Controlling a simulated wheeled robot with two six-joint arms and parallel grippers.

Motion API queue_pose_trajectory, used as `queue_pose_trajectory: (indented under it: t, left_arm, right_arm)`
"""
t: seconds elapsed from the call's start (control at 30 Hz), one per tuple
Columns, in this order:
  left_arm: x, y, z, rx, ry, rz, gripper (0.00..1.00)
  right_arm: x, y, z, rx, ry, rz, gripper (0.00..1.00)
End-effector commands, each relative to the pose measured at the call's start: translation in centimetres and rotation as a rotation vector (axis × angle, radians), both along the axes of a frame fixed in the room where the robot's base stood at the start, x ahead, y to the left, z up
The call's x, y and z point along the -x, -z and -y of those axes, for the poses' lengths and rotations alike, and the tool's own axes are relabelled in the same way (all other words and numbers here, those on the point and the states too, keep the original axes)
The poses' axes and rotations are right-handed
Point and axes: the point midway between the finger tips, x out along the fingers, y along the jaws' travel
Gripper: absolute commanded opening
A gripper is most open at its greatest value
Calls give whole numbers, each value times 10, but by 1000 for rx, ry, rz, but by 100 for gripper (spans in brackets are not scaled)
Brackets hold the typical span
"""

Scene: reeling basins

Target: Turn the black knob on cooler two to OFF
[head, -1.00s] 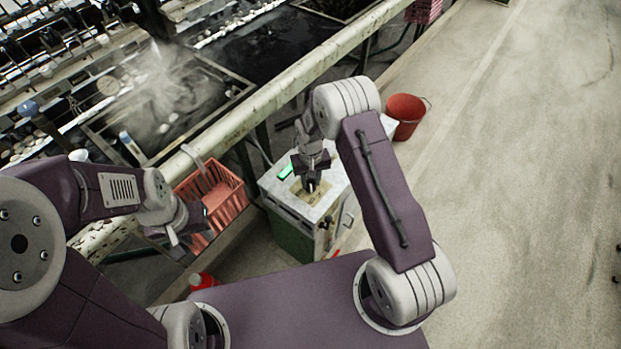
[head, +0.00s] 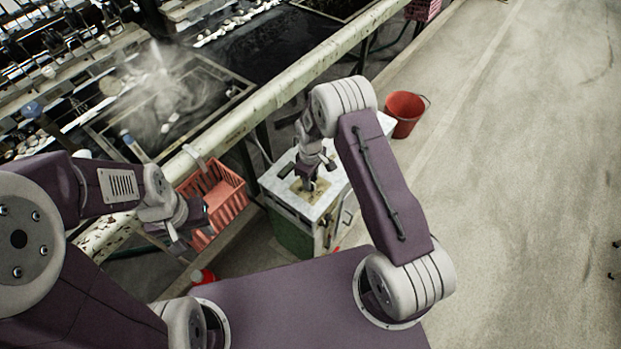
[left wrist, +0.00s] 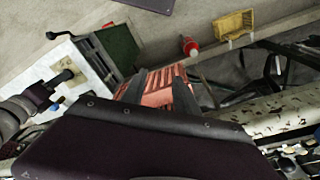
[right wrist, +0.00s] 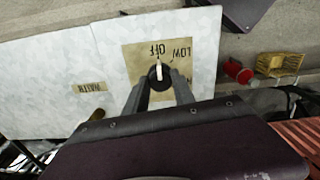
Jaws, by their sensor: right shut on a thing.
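A cooler with a white top (head: 318,207) and green side stands below the basin rail in the head view. Its black knob (right wrist: 158,82) sits on a tan label plate (right wrist: 205,50) in the right wrist view, with upside-down OFF and LOW lettering. The knob's white pointer points up the picture, towards OFF. My right gripper (right wrist: 160,88) is shut on the knob, a finger on each side; it also shows over the cooler top in the head view (head: 308,187). My left gripper (left wrist: 160,85) is empty, its fingers apart, near the orange crate (head: 228,196). No cooler number is readable.
A red bucket (head: 404,113) stands on the floor beyond the cooler. A red bottle (head: 202,278) is near my base. A label reading WATER (right wrist: 90,87) and a brown knob (right wrist: 97,114) are left of the plate. Open floor lies right.

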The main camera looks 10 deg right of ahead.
Motion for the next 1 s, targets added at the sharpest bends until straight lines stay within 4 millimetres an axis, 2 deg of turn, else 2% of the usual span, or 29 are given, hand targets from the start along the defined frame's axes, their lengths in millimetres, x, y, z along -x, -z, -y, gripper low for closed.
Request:
queue_pose_trajectory:
  t: [0.67,0.7,0.77,1.0]
  left_arm:
    - [0,-1,0,0,0,0,36]
    - [0,-1,0,0,0,0,36]
    - [0,-1,0,0,0,0,36]
    - [0,-1,0,0,0,0,36]
  right_arm:
    - [-1,0,0,0,-57,3,0]
    - [-1,0,0,0,-57,3,36]
    - [-1,0,0,0,-57,3,52]
    - [0,0,0,0,-56,1,52]
